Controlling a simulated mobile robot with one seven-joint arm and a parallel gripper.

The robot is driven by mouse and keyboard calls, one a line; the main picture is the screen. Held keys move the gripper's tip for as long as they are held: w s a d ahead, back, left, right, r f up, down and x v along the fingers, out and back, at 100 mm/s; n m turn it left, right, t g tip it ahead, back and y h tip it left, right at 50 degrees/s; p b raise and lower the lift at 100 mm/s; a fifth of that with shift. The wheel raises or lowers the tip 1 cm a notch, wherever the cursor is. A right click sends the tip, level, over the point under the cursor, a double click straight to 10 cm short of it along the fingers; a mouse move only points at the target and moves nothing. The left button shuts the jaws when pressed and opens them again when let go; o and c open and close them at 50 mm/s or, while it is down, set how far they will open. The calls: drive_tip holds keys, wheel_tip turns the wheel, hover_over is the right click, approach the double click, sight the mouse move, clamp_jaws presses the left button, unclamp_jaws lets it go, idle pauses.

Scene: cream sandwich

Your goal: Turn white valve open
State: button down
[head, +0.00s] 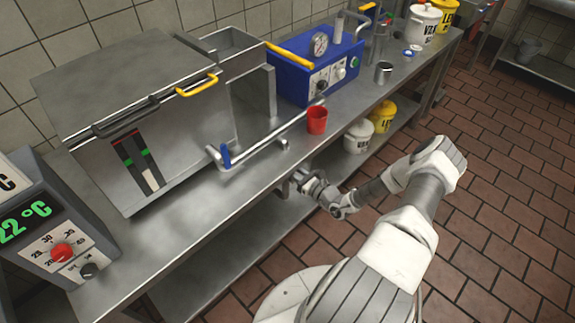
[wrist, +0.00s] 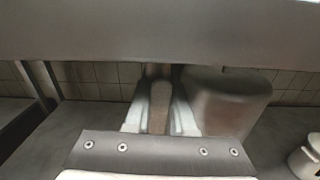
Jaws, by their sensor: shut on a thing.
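In the head view my gripper (head: 294,184) is at the front edge of the steel counter, below its top, beneath the pipe by the red cup. In the wrist view its two pale fingers (wrist: 160,112) are shut on a narrow grey-brown handle-like piece (wrist: 160,100) under the counter. I cannot tell whether this piece belongs to the white valve, and its far end is hidden. No clearly white valve shows in the head view. A blue valve handle (head: 226,156) stands upright on the pipe in front of the steel tank (head: 185,140).
The counter edge (wrist: 160,35) crosses above the fingers. A blurred rounded grey-brown body (wrist: 228,100) is close to their right. White (head: 358,137) and yellow (head: 383,115) pots sit on the lower shelf. The tiled floor (head: 500,190) is open.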

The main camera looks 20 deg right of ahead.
idle(0.3)
drive_tip(key=c, duration=0.8)
unclamp_jaws()
drive_tip(key=shift+o, duration=0.2)
drive_tip(key=p+v, duration=0.1)
drive_tip(key=v, duration=1.6)
drive_tip(key=shift+s, duration=0.2)
